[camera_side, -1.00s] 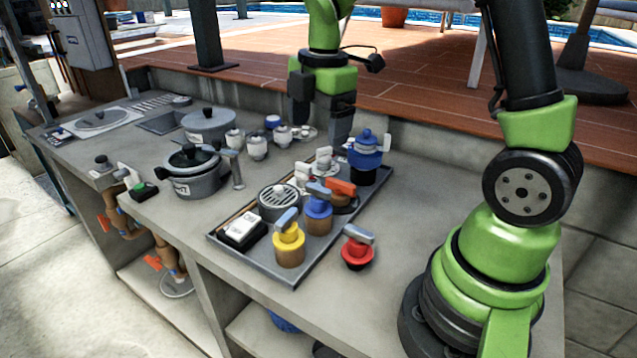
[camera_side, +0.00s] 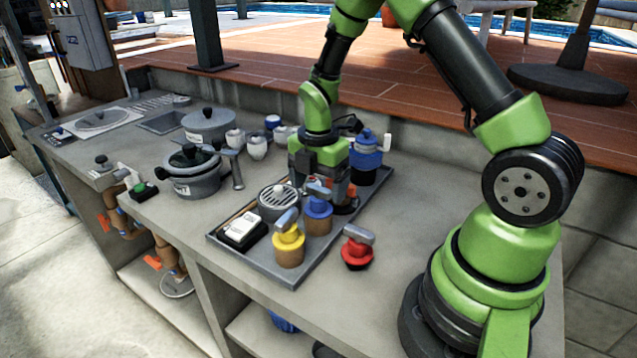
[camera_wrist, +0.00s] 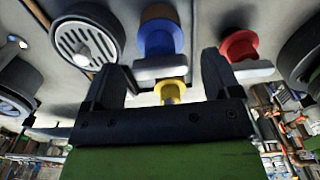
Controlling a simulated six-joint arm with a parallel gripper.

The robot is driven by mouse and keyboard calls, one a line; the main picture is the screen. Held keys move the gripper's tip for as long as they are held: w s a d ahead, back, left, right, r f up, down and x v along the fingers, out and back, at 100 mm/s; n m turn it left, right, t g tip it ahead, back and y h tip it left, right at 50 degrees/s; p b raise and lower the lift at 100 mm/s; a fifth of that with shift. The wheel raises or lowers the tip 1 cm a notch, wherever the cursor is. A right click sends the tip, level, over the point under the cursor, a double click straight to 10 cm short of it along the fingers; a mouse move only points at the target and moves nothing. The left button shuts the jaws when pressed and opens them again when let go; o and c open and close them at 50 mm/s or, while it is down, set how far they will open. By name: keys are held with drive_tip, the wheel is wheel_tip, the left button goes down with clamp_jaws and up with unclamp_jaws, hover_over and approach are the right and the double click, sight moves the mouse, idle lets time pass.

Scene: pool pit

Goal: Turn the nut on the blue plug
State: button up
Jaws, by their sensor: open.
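In the side view a blue fitting (camera_side: 366,143), stacked in rings with a small knob on top, stands upright at the tray's far right corner, partly behind my gripper. A second blue piece (camera_side: 318,207), a valve with a grey handle, stands on a brown base nearer the front. I cannot tell which is the blue plug. My gripper (camera_side: 320,182) points down over the tray, just behind the blue valve. In the wrist view my gripper (camera_wrist: 160,76) is open, and the blue valve (camera_wrist: 157,36) and its grey handle (camera_wrist: 160,67) appear between the fingers. No hold shows.
A yellow valve (camera_side: 288,242) and a drain grate (camera_side: 277,200) stand on the tray (camera_side: 262,268). A red valve (camera_side: 357,250) is on the counter beside it. Pots (camera_side: 192,175) stand to the left.

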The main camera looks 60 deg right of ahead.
drive_tip(key=c, duration=0.9)
drive_tip(key=shift+c, duration=0.2)
